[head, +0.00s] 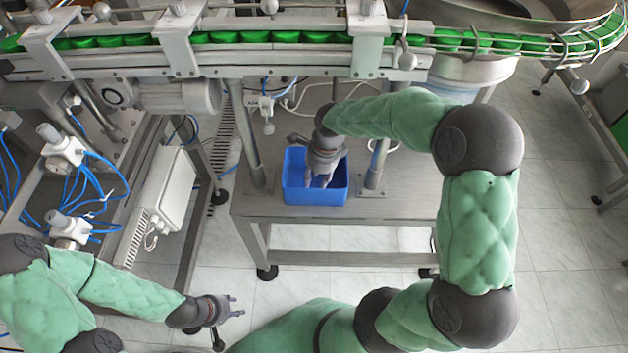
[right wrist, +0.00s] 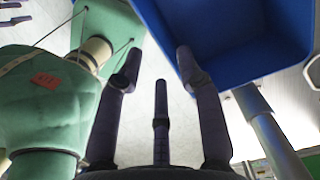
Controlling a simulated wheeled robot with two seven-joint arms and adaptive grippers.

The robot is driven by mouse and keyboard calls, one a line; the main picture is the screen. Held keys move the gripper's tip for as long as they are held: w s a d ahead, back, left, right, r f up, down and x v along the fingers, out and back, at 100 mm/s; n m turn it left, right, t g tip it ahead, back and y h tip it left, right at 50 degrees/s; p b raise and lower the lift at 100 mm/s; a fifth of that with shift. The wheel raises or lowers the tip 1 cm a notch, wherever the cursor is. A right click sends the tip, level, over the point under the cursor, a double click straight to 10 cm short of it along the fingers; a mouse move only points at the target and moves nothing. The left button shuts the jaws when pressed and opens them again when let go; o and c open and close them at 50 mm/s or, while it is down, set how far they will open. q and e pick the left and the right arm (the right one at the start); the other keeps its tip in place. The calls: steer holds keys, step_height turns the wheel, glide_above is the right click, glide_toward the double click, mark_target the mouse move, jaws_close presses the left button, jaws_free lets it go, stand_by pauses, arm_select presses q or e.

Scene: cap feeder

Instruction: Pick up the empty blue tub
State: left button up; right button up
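The blue tub (head: 315,197) stands upright on the low metal table under the conveyor. The part of its inside that shows looks empty; my right gripper hides some of it. My right gripper (head: 318,183) points down over the tub, with its fingers apart. In the right wrist view the fingers (right wrist: 160,66) are spread with nothing between them. The tub (right wrist: 235,40) fills the upper right there, and one fingertip overlaps its edge in the picture. I cannot tell whether it touches. My left gripper (head: 236,305) is open and empty at the lower left, away from the table.
The metal table (head: 400,205) has bare room right of the tub, with a support post (head: 376,165) near that side. Another post (head: 250,140) stands left of the tub. The conveyor with green caps (head: 255,37) runs above. A white box (head: 168,195) is at left.

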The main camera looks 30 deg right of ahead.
mark_target(313, 189)
steer(key=f, duration=0.2)
steer(key=f+b, duration=0.1)
steer(key=shift+w+a+f, duration=0.15)
steer(key=shift+a+f, duration=0.1)
steer(key=shift+f, duration=0.15)
step_height(313, 189, down, 4)
steer(key=shift+a+f+b, duration=0.1)
steer(key=shift+f+b, duration=0.05)
steer(key=shift+b, duration=1)
steer(key=shift+a+f, duration=0.1)
steer(key=shift+f, duration=0.35)
steer(key=shift+r, duration=0.1)
jaws_close()
